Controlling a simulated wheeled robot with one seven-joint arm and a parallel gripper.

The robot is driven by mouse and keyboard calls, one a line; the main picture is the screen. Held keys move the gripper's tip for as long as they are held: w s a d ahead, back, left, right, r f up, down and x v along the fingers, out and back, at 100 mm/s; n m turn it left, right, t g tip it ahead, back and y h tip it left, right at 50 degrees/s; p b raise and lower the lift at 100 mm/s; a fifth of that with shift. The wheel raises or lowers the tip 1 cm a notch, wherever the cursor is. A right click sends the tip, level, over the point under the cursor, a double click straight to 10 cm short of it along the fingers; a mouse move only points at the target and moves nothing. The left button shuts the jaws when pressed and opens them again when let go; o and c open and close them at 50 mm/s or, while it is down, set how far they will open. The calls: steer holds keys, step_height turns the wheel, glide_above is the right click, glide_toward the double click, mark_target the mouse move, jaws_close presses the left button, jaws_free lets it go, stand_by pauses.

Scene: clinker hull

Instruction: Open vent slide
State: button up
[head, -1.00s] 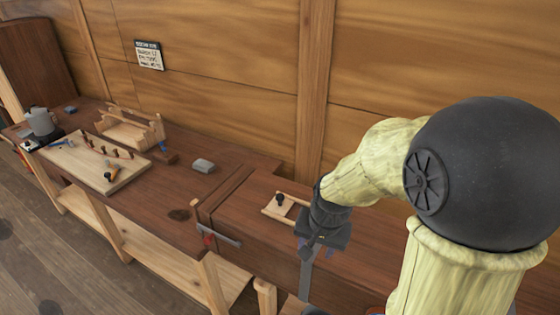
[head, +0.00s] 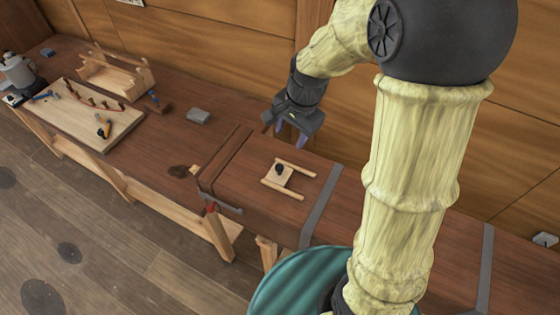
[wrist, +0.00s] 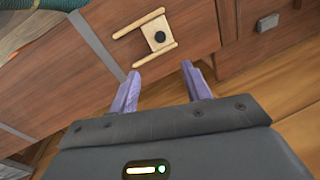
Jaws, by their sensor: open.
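The vent slide (head: 283,178) is a small pale wooden plate with a black knob (head: 280,168), set between two pale wooden rails (head: 289,190) on top of a dark brown chest. The plate sits toward the left end of the rails. In the wrist view the slide (wrist: 153,30) and its black knob (wrist: 160,37) show beyond the fingers. My gripper (head: 290,138) is open and empty, above and behind the slide, apart from it. Its two purple fingers (wrist: 162,88) show in the wrist view with nothing between them.
The brown chest (head: 255,205) has grey metal straps (head: 322,205). A grey block (head: 198,116) lies to its left, with a pale board (head: 90,120) holding pegs and tools farther left. A teal round object (head: 290,285) stands in front. The wooden wall is close behind my gripper.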

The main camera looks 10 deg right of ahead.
mark_target(280, 166)
steer(key=f+b, duration=0.4)
steer(key=f, duration=0.1)
steer(key=w+a+f+b, duration=0.1)
steer(key=f+b, duration=0.4)
steer(key=f, duration=0.1)
steer(key=w+a+f+b, duration=0.1)
steer(key=f+b, duration=0.3)
steer(key=f, duration=0.2)
steer(key=shift+w+a+f+b, duration=0.1)
steer(key=shift+w+a+b, duration=0.1)
steer(key=shift+b, duration=0.1)
